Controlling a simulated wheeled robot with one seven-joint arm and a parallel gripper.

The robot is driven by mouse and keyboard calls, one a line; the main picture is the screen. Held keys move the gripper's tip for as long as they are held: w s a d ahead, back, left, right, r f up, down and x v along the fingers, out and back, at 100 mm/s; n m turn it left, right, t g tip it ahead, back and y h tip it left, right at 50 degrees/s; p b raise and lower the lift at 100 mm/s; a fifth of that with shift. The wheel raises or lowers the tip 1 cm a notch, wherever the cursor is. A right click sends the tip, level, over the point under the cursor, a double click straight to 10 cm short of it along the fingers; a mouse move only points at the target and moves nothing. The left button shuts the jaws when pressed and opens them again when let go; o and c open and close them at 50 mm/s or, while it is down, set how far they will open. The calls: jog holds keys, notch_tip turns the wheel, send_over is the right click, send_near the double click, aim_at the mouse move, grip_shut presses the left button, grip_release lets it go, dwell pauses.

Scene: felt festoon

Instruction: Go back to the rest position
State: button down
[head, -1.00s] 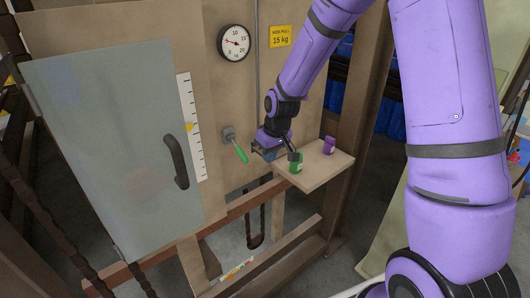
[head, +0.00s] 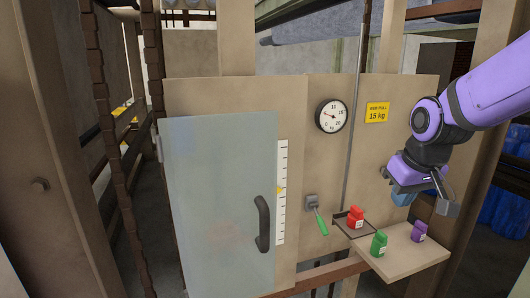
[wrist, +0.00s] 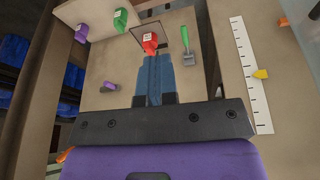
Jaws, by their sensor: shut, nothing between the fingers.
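A red jar (head: 356,217) stands on a small dark tray (head: 345,231) on the panel, apart from my gripper. It also shows just beyond the fingertips in the wrist view (wrist: 150,40). A green jar (head: 379,244) and a purple jar (head: 418,232) stand on the shelf.
A grey door (head: 220,205) with a dark handle (head: 263,224) is at the left. A green-handled lever (head: 320,220), a dial (head: 331,115) and a yellow sign (head: 377,112) are on the panel. A wooden post (head: 470,210) stands close behind my gripper.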

jog(key=s+d+r+m, duration=0.1)
jog(key=s+r, duration=0.2)
jog(key=s, duration=0.6)
jog(key=s+d+r+m+t, duration=0.1)
jog(key=s+r, duration=0.3)
jog(key=s, duration=0.4)
jog(key=shift+s+d+r+t, duration=0.2)
jog(key=shift+s+d+t, duration=0.1)
jog(key=shift+s, duration=0.05)
